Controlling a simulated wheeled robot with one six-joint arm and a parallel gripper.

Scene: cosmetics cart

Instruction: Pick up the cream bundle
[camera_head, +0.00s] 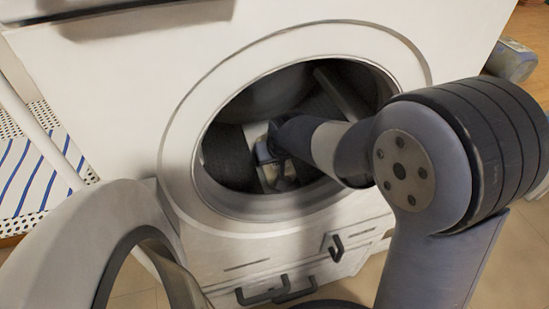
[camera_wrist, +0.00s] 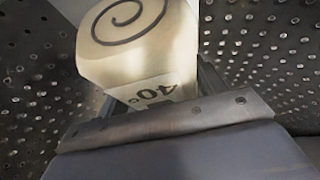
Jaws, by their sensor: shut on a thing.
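The cream bundle (camera_wrist: 130,50) shows in the wrist view, pale with a dark spiral on its end and a label reading 40°. My gripper (camera_head: 276,170) is inside the washing machine drum (camera_head: 228,158) and shut on the bundle. In the wrist view, the grey gripper body (camera_wrist: 165,122) covers the bundle's lower part, and most of the fingers are hidden. In the head view a pale patch shows beside the gripper, but the bundle's outline there is hard to tell.
The washing machine's round opening (camera_head: 180,165) surrounds my forearm. Its door (camera_head: 95,235) stands open at the lower left. Perforated metal drum walls lie on both sides in the wrist view. A striped blue and white cloth (camera_head: 30,180) is at the far left.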

